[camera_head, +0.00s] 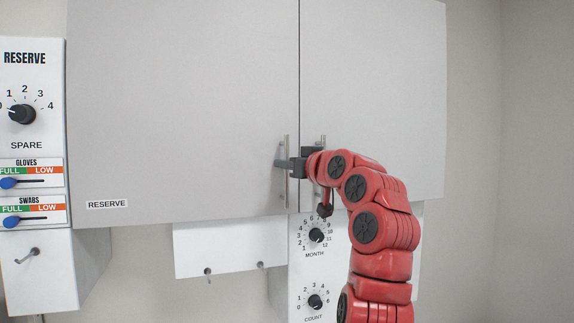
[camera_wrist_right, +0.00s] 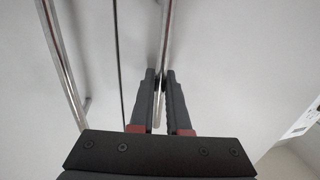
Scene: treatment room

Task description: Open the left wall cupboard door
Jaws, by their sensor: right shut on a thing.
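The left wall cupboard door (camera_head: 180,110) is a wide pale grey panel with a RESERVE label low on its left. It looks closed, flush with the right door (camera_head: 375,90) along a thin dark seam. My right gripper (camera_head: 284,163) reaches in from the right and is shut on the left door's upright metal handle (camera_head: 287,190). In the right wrist view the handle (camera_wrist_right: 166,40) runs between the fingers of my right gripper (camera_wrist_right: 160,75). The right door's handle (camera_head: 322,141) is partly hidden behind the gripper. My left gripper is not in view.
A panel with a dial and sliders (camera_head: 32,120) stands at the left of the cupboard. Below hang a white hook board (camera_head: 230,249) and a dial panel (camera_head: 300,272), close under my right arm. Bare wall (camera_head: 500,150) lies to the right.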

